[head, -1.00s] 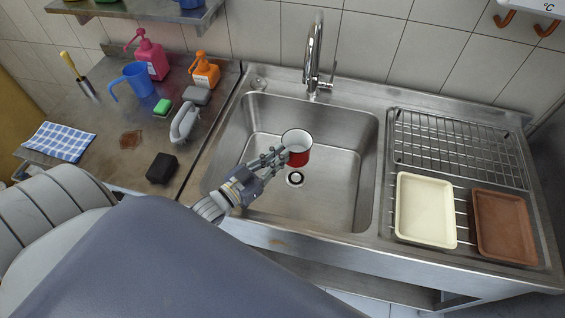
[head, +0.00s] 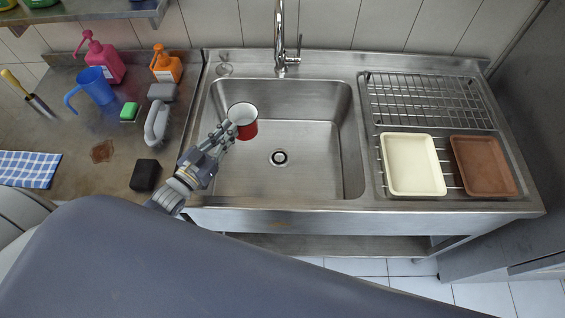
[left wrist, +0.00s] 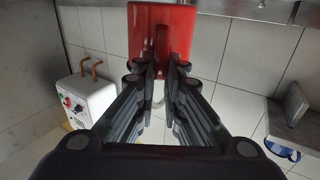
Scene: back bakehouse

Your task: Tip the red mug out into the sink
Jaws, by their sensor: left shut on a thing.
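The red mug (head: 248,131), white inside, is held above the left part of the sink basin (head: 310,152). It looks about upright with its rim facing up. I cannot tell whether anything is in it. My left gripper (head: 229,130) reaches in from the lower left and is shut on the mug. In the left wrist view the mug (left wrist: 180,38) sits between the fingertips (left wrist: 162,68), and that picture is upside down. My right gripper is not in view.
The tap (head: 279,35) stands behind the basin. At right are a wire rack (head: 425,95), a cream tray (head: 412,165) and a brown tray (head: 484,167). On the left counter are a blue jug (head: 97,86), pump bottles, a grey-handled brush (head: 157,122) and a black block (head: 145,175).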

